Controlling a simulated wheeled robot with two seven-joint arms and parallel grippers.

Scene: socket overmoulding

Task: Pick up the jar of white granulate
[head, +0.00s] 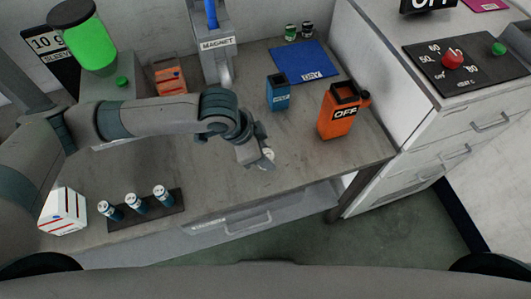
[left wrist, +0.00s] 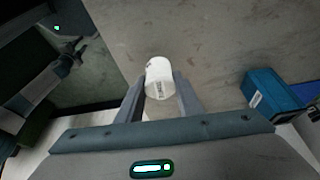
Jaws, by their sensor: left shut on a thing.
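The jar of white granulate (left wrist: 159,78) is a small white jar with a dark-lettered label. In the left wrist view it sits between the two fingers of my left gripper (left wrist: 160,92), which is shut on it. In the head view my left gripper (head: 261,160) reaches down over the middle of the bench near its front edge, and part of the white jar (head: 266,159) shows at the fingertips. The arm and gripper hide most of it there. I cannot tell whether the jar touches the bench top.
A blue mat (head: 305,62) lies behind. A dark rack (head: 146,211) with several small vials and a white box (head: 64,211) are at the front left.

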